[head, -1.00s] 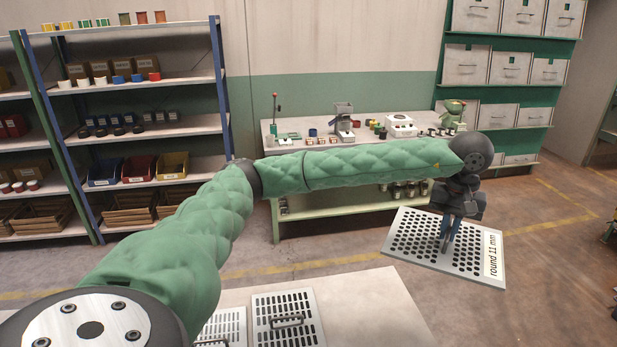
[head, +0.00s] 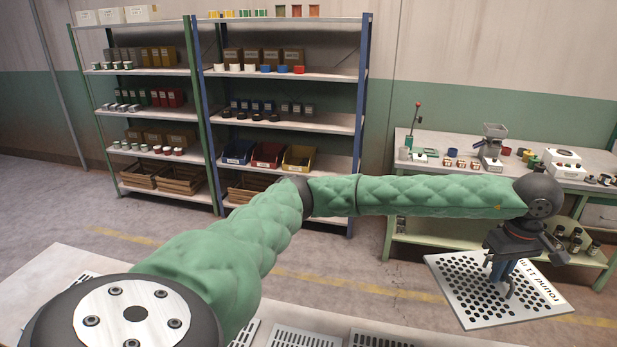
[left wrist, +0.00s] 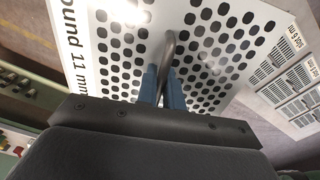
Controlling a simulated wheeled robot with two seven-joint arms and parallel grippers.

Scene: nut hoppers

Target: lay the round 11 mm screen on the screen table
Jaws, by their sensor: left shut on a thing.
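The round 11 mm screen (head: 465,291) is a light metal plate with round holes and a white label. It hangs tilted in the air at the right of the head view. My left gripper (head: 503,273) is shut on the screen's handle. In the left wrist view the blue fingers (left wrist: 164,88) close around the dark bent handle (left wrist: 168,50), and the screen's holed plate (left wrist: 110,62) fills the upper part. The pale table (head: 60,262) at the bottom of the head view bears other screens; I cannot tell whether it is the screen table. My right gripper is not in view.
Slotted screens (head: 305,337) lie on the pale table, and labelled screens (left wrist: 284,78) show at the right of the left wrist view. A workbench (head: 400,225) with small machines stands behind my arm. Shelves (head: 285,120) stand at the back. Bare floor lies between.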

